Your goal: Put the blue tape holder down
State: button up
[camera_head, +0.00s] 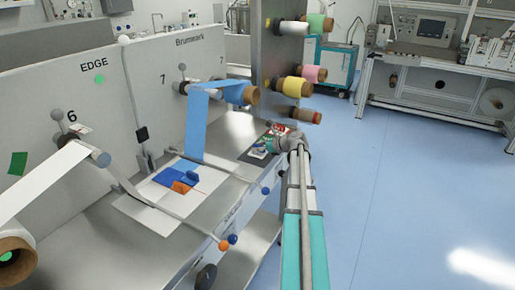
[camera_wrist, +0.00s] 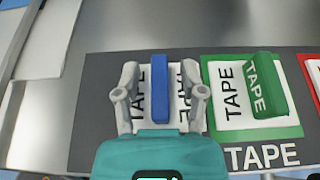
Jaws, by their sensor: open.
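The blue tape holder (camera_wrist: 160,88) rests on a white card marked TAPE (camera_wrist: 141,82) on the dark mat (camera_wrist: 100,110). My gripper (camera_wrist: 161,74) is open, with one finger on each side of the holder and a visible gap at both sides. In the head view my gripper (camera_head: 268,143) is over the dark mat (camera_head: 250,159) at the far end of the steel table. It is too small there to make out the holder.
A green tape holder (camera_wrist: 265,85) lies on a green-edged card to the right, and a red-edged card (camera_wrist: 314,70) is beyond it. On the table, blue (camera_head: 186,176) and orange (camera_head: 180,188) pieces lie on white sheets. Metal rods with ball ends cross the table.

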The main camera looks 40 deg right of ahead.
jog(key=shift+r, duration=0.2)
jog(key=p+v, duration=0.4)
jog(key=v, duration=0.8)
jog(key=shift+p, duration=0.35)
jog(key=shift+f, duration=0.1)
